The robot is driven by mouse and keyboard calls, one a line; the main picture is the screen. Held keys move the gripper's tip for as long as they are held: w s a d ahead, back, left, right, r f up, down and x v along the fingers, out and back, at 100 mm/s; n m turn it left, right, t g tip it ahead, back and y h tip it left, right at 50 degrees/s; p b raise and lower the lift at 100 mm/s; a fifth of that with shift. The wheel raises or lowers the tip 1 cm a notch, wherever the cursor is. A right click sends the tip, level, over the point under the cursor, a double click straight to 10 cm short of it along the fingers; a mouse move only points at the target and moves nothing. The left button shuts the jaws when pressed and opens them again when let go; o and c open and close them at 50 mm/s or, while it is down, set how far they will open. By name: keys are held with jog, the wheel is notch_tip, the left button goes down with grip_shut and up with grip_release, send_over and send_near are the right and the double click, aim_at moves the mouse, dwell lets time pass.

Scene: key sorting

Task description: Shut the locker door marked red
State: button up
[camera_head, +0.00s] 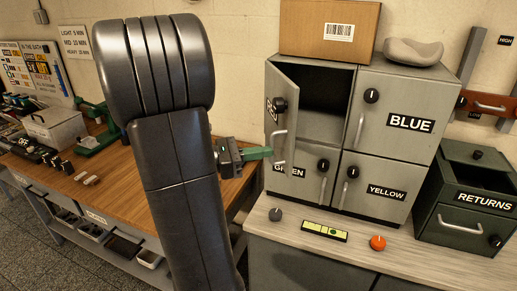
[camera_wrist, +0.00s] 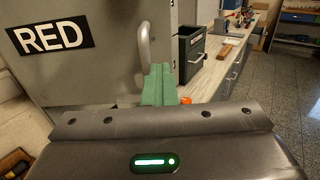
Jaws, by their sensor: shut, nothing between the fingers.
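The red locker door (camera_head: 283,110) stands open at the upper left of the grey locker block, swung out towards me, with the dark inside of its compartment (camera_head: 325,95) showing. In the wrist view its outer face (camera_wrist: 85,85) carries the RED label (camera_wrist: 50,37) and a pale upright handle (camera_wrist: 145,55). My gripper (camera_head: 268,153) is shut and empty, its green fingers just by the lower end of the door's handle (camera_head: 279,147). In the wrist view the fingers (camera_wrist: 158,85) appear close beside the handle; I cannot tell whether they touch.
The blue (camera_head: 397,105), green (camera_head: 297,180) and yellow (camera_head: 375,187) doors are closed. A cardboard box (camera_head: 330,27) and a grey object (camera_head: 413,52) sit on top. A dark knob (camera_head: 275,214), a level (camera_head: 325,231) and an orange knob (camera_head: 377,243) are in front. The returns bin (camera_head: 470,205) stands right.

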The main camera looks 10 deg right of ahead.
jog(key=shift+w+a+f, duration=0.1)
jog(key=shift+w+a, duration=0.1)
jog(key=shift+a, duration=0.45)
jog(key=shift+w+a+f, duration=0.1)
jog(key=shift+w+a, duration=0.05)
jog(key=shift+a, duration=0.5)
jog(key=shift+o, duration=1)
jog(key=shift+s+a, duration=0.2)
jog(key=shift+a, duration=0.6)
jog(key=s+a+p, duration=0.2)
jog(key=a, duration=0.9)
jog(key=shift+s+a+p, duration=0.1)
jog(key=shift+p, duration=0.45)
jog(key=shift+f, duration=0.1)
